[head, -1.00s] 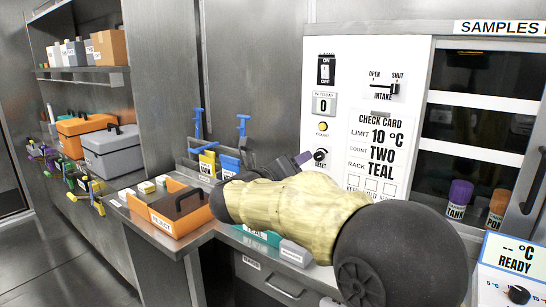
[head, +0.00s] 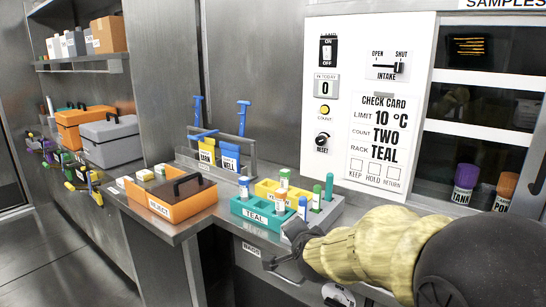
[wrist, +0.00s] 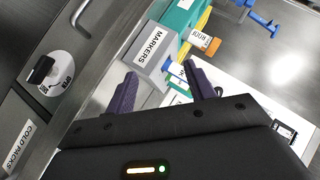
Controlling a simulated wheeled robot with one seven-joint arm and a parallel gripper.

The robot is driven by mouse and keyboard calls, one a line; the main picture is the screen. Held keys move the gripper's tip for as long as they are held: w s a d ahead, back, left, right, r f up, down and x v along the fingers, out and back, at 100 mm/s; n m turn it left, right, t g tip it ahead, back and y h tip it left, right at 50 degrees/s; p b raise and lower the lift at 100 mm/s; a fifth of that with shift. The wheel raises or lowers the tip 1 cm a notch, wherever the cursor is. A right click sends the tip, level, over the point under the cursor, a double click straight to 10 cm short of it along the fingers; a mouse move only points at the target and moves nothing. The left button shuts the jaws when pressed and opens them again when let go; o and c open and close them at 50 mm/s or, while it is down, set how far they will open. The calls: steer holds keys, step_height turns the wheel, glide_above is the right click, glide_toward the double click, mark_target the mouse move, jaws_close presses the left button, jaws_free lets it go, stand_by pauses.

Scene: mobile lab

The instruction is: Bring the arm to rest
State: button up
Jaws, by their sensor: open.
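My arm (head: 375,245) reaches in from the lower right of the head view, in a pale yellow sleeve with a dark rounded joint. My gripper (wrist: 162,86) shows in the wrist view with two purple fingers spread apart and nothing between them. Beyond the fingers is a grey box labelled MARKERS (wrist: 152,45). In the head view the gripper end is dark and low at the counter's front, by the drawer handle, partly hidden by the sleeve. It is in front of the teal rack (head: 262,222); I cannot tell whether it touches anything.
The teal rack and a yellow rack (head: 268,190) hold capped tubes. An orange REJECT bin (head: 170,209) stands left, and a grey caddy (head: 250,160) with blue-handled tools stands behind. The sample cabinet (head: 437,95) is at right. The floor at lower left is clear.

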steer(key=s+d+f+n+g+b, duration=0.2)
steer(key=s+d+f+n+g, duration=0.25)
steer(key=s+f, duration=0.6)
steer(key=s+d+f+n+g+b, duration=0.2)
steer(key=s+d+f+n+g, duration=0.3)
steer(key=s+f, duration=0.55)
step_height(320, 180, up, 39)
steer(key=s+n+p, duration=0.1)
steer(key=p, duration=3.6)
steer(key=shift+a+f+h+p, duration=0.2)
steer(key=shift+a+h+p, duration=0.1)
steer(key=shift+a, duration=0.05)
steer(key=shift+g, duration=0.25)
steer(key=c, duration=0.3)
steer(key=shift+c, duration=0.4)
